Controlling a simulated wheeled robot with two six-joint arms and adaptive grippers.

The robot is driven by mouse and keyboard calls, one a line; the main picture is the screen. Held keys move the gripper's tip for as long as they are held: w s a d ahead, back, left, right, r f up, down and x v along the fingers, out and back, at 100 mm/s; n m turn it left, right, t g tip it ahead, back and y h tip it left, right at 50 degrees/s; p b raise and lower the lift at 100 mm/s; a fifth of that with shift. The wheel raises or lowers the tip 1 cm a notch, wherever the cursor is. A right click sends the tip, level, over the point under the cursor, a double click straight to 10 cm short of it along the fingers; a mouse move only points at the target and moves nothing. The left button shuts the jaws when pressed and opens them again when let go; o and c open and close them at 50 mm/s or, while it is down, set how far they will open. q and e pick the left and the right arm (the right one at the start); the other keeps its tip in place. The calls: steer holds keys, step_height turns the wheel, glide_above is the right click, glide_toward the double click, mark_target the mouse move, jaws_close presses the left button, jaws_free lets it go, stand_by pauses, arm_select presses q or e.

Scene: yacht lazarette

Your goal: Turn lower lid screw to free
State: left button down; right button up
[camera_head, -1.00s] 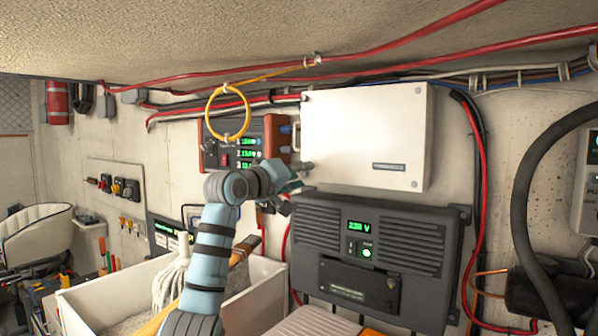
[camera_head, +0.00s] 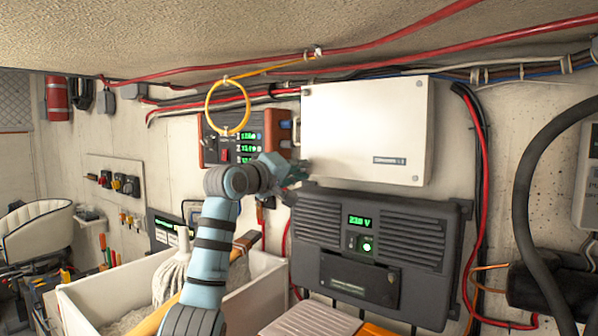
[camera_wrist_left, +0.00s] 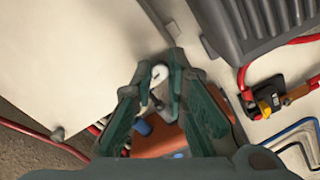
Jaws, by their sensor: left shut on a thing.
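A white box with a flat lid (camera_head: 365,130) is mounted on the wall. My left gripper (camera_head: 304,170) is at the lid's lower left corner and hides the lower screw in the head view. In the left wrist view, the dark green fingers of the gripper (camera_wrist_left: 156,66) are shut on the pale round head of the lower lid screw (camera_wrist_left: 159,73). The lid also shows in that view (camera_wrist_left: 65,55), with another small screw (camera_wrist_left: 57,134) near its edge. My right gripper is not in view.
A dark ribbed inverter unit (camera_head: 410,230) with a green display is close below the lid. An orange device with green readouts (camera_head: 210,150) is close left, under a hanging yellow loop (camera_head: 208,107). A white bin with a mop (camera_head: 75,300) stands below my left arm.

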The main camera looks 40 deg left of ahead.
arm_select(q)
steer(key=n+b, duration=0.2)
steer(key=n, duration=0.6)
steer(key=shift+f, duration=0.2)
steer(key=n+b, duration=0.2)
steer(key=n, duration=0.2)
steer(key=shift+n+b, duration=0.75)
steer(key=shift+n, duration=1.15)
steer(key=shift+r, duration=0.1)
steer(key=c, duration=1.6)
jaws_free()
steer(key=shift+w, duration=0.1)
steer(key=shift+o, duration=0.2)
